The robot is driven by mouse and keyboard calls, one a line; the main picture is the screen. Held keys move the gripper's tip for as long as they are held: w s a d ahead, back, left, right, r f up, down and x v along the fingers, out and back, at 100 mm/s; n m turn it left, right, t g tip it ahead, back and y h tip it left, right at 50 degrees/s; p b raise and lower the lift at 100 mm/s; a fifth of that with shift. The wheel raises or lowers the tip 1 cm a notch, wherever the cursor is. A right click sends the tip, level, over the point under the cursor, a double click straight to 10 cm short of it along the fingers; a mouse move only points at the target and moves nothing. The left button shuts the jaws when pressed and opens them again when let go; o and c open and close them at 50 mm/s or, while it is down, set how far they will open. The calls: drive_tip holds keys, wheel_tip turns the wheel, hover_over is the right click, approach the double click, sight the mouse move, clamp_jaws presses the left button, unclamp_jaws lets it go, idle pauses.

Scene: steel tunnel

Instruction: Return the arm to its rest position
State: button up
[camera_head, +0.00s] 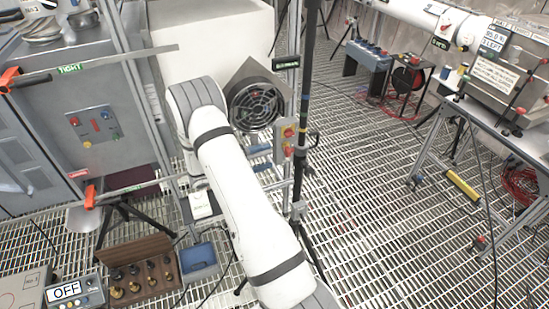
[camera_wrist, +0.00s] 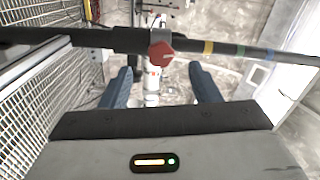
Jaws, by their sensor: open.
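My gripper (camera_wrist: 160,88) shows in the wrist view with its two dark blue fingers spread apart and nothing between them. Behind the gap, a dark pole with a red knob (camera_wrist: 161,54) and coloured bands crosses the picture. I cannot tell how close the pole is to the fingers. In the head view my white arm reaches from the bottom middle up toward a white box (camera_head: 215,40). The gripper itself is not visible in the head view.
A dark upright pole (camera_head: 303,120) with a red-and-yellow button box (camera_head: 284,140) stands close beside my arm. A round fan (camera_head: 255,106) is near the arm's bend. A grey cabinet (camera_head: 95,130) stands left, a wooden rack (camera_head: 140,275) below.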

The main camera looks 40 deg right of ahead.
drive_tip(key=shift+w+a, duration=0.15)
drive_tip(key=shift+a, duration=0.55)
drive_tip(key=s+a+r+m+y+b, duration=0.1)
drive_tip(key=s+a+r+m+y, duration=0.4)
drive_tip(key=m, duration=0.3)
drive_tip(key=s+a+r+m+y+b, duration=0.2)
drive_tip(key=s+r+m+y, duration=0.3)
drive_tip(key=m, duration=0.4)
drive_tip(key=s+a+r+m+t+y+b, duration=0.1)
drive_tip(key=s+a+r+m+t+y, duration=0.1)
drive_tip(key=s+a+m, duration=0.4)
drive_tip(key=s+a+r+m+t+y+b, duration=0.1)
drive_tip(key=s+a+m+t+y, duration=0.4)
drive_tip(key=m, duration=0.7)
drive_tip(key=s+a+r, duration=0.1)
drive_tip(key=s+a, duration=0.1)
drive_tip(key=a, duration=0.2)
drive_tip(key=shift+r+y+b, duration=0.3)
drive_tip(key=shift+r+b, duration=0.05)
drive_tip(key=shift+r, duration=0.05)
